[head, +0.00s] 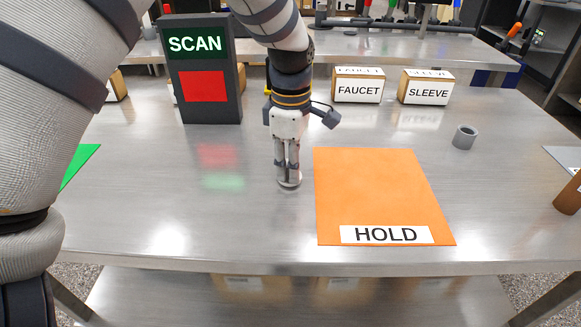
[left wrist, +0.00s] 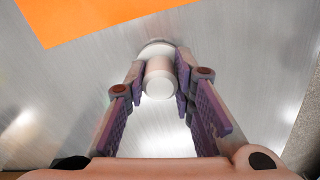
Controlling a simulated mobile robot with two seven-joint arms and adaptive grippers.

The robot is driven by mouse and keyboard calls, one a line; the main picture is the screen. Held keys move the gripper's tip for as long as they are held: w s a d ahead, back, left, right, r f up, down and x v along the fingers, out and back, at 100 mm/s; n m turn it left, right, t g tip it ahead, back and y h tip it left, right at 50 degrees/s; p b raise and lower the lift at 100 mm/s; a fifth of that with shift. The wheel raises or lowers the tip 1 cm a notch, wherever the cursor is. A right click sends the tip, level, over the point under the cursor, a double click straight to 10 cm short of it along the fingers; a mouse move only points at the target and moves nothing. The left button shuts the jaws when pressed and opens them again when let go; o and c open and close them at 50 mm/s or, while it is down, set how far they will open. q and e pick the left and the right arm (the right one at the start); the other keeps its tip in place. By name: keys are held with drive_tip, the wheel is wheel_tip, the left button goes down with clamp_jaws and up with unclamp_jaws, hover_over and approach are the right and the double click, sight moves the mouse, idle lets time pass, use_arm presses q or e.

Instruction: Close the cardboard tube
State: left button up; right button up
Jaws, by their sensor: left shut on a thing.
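My left gripper (head: 288,172) points straight down at the metal table, left of the orange HOLD mat. It is shut on a pale grey cap-like piece (head: 289,184) with a wider round flange at its lower end. In the left wrist view the piece (left wrist: 159,80) sits between the two fingers (left wrist: 161,70), flange away from the camera. The piece is at or just above the tabletop; I cannot tell which. A brown cylinder, which looks like the cardboard tube (head: 569,194), is cut off at the right edge. My right gripper is not in view.
The orange HOLD mat (head: 375,190) is bare. A grey ring (head: 464,137) stands toward the right. FAUCET (head: 358,90) and SLEEVE (head: 427,92) boxes and a dark SCAN stand (head: 206,104) are at the back. A green mat (head: 80,163) lies at left.

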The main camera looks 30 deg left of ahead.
use_arm(q)
wheel_tip(320, 180, up, 3)
drive_tip(key=shift+d+r, duration=0.15)
drive_tip(key=s+d+r+p, duration=0.2)
drive_tip(key=s+d+r, duration=0.7)
drive_tip(key=d, duration=0.1)
drive_tip(key=shift+d+r, duration=0.25)
drive_tip(key=shift+d, duration=0.05)
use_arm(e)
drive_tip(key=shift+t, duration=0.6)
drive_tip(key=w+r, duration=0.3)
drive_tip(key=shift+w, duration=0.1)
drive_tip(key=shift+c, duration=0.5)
